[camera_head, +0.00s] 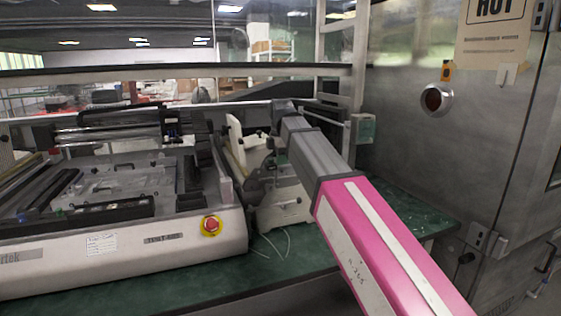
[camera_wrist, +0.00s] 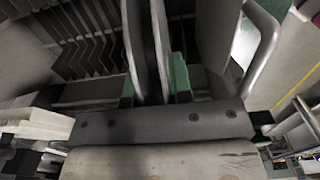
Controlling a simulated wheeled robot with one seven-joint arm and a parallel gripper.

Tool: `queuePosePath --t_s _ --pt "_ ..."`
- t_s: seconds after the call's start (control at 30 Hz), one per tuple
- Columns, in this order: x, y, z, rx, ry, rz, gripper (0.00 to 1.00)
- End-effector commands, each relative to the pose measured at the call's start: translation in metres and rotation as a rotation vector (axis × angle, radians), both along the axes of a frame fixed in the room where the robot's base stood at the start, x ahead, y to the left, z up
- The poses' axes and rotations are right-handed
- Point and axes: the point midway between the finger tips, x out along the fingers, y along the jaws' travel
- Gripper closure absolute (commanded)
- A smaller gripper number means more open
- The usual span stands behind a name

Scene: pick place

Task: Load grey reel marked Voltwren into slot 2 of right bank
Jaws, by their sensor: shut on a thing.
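In the wrist view, my gripper (camera_wrist: 155,88) has green-tipped fingers closed on the edge of a thin grey reel (camera_wrist: 158,40). The reel stands on edge, pointing away from the gripper, and its far part runs out of the picture. No Voltwren marking is readable. A bank of dark parallel slot dividers (camera_wrist: 88,42) lies to the left of the reel. I cannot tell which bank it is, or make out slot numbers. In the head view, my pink and grey arm reaches over the bench, and the gripper and reel cannot be clearly made out beyond it.
A light-coloured machine (camera_head: 200,250) with a red stop button (camera_head: 211,225) fills the left of the green bench (camera_head: 300,262). A large metal cabinet (camera_head: 420,150) stands at the right. In the wrist view, a curved grey bracket (camera_wrist: 262,50) is close right of the reel.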

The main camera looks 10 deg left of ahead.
Motion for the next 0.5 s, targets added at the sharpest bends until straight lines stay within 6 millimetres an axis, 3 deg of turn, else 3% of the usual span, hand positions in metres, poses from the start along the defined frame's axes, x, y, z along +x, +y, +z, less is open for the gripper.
queuePosePath --t_s 0.5 --pt "0.0 0.0 -0.019 -0.001 0.001 0.0 1.0"
